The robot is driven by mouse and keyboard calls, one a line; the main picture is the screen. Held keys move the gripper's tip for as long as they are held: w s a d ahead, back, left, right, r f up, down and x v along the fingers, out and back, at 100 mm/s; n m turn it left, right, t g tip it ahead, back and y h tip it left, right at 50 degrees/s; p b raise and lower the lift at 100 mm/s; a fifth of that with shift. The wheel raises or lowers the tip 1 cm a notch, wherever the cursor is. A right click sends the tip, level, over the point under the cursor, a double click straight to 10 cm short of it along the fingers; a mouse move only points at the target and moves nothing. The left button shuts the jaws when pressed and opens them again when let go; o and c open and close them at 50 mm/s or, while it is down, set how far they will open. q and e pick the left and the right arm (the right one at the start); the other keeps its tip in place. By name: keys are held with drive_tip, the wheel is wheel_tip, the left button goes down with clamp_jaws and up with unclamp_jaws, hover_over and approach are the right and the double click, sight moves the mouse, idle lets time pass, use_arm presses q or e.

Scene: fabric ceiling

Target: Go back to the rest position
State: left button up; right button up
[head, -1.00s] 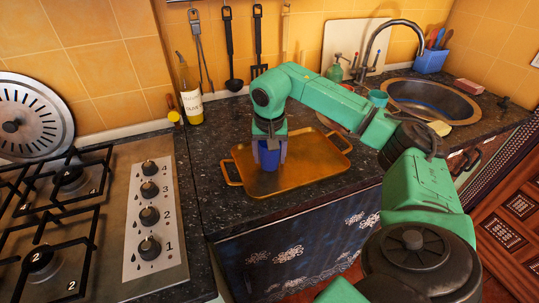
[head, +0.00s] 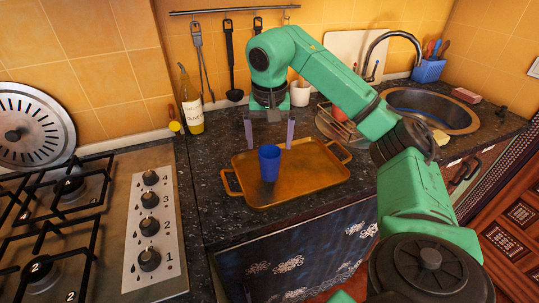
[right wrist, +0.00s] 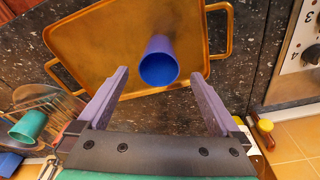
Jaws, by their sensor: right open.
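My right gripper (head: 269,134) is open and empty, with its two purple fingers pointing down. It hangs above the far side of the golden tray (head: 315,177). A blue cup (head: 269,163) stands upright on the tray, below and a little in front of the fingers, apart from them. In the right wrist view the open fingers (right wrist: 158,97) reach toward the blue cup (right wrist: 158,62) on the tray (right wrist: 85,50). My left gripper is not in view.
A stove (head: 105,265) with black grates is at the left. An oil bottle (head: 191,103) stands by the wall. A white cup (head: 300,93), a dish rack (head: 335,122) and a sink (head: 430,108) are behind and right. Utensils hang on the wall.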

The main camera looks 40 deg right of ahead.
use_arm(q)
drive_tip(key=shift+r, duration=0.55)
use_arm(e)
wheel_tip(320, 180, up, 2)
drive_tip(key=shift+s, duration=0.15)
